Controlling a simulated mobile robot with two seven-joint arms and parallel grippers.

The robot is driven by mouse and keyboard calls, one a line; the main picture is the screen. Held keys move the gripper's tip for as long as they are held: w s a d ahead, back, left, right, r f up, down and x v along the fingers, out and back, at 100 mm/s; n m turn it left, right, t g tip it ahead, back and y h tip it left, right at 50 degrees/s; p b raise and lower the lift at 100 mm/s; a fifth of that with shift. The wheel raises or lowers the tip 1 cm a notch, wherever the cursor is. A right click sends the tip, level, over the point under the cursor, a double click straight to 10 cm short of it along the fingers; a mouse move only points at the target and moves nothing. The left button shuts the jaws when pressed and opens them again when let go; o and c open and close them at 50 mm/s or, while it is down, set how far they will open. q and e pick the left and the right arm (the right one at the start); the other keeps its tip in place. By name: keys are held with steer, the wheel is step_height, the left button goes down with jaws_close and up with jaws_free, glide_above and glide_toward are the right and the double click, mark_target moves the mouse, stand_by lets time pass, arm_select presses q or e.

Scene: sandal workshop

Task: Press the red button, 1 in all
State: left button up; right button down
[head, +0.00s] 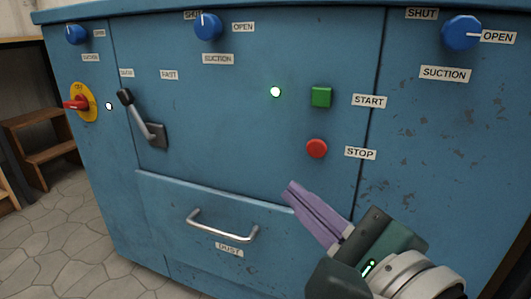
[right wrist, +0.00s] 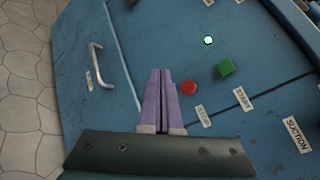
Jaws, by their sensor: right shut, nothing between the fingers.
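The red button (head: 317,148) is a round button on the front of the blue cabinet, beside the STOP label (head: 360,153). It also shows in the right wrist view (right wrist: 188,88). My right gripper (head: 290,188) has purple fingers that are shut with nothing between them. In the head view its tips are below and a little left of the red button. In the right wrist view the tips (right wrist: 161,72) appear just left of the button, apart from it in the picture. The distance to the panel is hard to tell. My left gripper is not in view.
A green square button (head: 321,96) with a START label sits above the red one, beside a lit lamp (head: 275,92). A DUST drawer handle (head: 222,225) sticks out below. A grey lever (head: 143,120), a red-yellow switch (head: 80,103) and blue knobs are elsewhere. Wooden steps (head: 42,145) stand left.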

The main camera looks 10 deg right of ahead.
mark_target(317, 148)
steer(key=shift+w+d+b, duration=0.6)
steer(key=shift+w+d, duration=0.2)
steer(key=shift+w, duration=0.4)
steer(key=shift+w+d+b, duration=0.6)
steer(key=shift+w+d, duration=0.25)
steer(key=shift+w, duration=0.4)
steer(key=shift+w+d+b, duration=0.6)
steer(key=shift+w+d, duration=0.2)
steer(key=shift+w, duration=0.4)
